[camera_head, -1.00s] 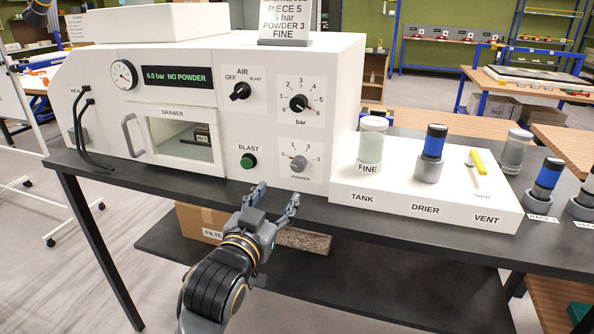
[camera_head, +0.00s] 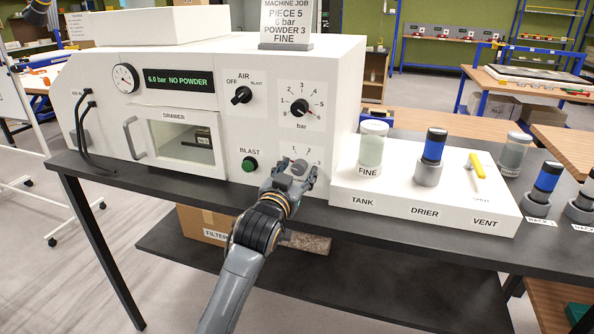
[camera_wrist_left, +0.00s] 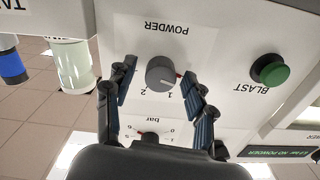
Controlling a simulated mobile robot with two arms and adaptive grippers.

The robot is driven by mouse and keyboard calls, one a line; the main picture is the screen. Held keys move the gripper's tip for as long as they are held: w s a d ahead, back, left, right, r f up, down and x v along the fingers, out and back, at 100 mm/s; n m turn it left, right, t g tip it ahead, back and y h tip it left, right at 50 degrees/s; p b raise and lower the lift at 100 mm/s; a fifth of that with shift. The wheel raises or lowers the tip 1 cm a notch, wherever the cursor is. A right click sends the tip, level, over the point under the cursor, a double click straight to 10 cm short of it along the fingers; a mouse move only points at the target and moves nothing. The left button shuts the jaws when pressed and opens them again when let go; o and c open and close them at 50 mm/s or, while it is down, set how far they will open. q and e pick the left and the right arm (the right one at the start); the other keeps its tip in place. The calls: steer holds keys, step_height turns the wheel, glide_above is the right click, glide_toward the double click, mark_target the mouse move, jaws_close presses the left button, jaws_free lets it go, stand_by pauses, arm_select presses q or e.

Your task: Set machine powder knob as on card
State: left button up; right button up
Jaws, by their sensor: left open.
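The powder knob (camera_wrist_left: 160,73) is a round grey dial on the white machine's front; its small red mark points toward the picture's right in the upside-down wrist view, on the 0 side of the scale. In the head view my left gripper (camera_head: 295,172) is at the knob, partly covering it and its scale. In the wrist view its open fingers (camera_wrist_left: 157,74) stand on both sides of the knob, with small gaps visible. The card (camera_head: 288,22) on top reads PIECE 5, 6 bar, POWDER 3, FINE. The display (camera_head: 179,79) reads 6.0 bar NO POWDER. My right gripper is not in view.
The bar knob (camera_head: 300,107) is above the powder knob, and the green blast button (camera_head: 249,164) is to its left. The air knob (camera_head: 241,95) is higher up. A white station (camera_head: 400,208) with the FINE jar (camera_head: 372,144) stands close on the right.

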arm_select(q)
steer(key=shift+c, duration=0.5)
jaws_close()
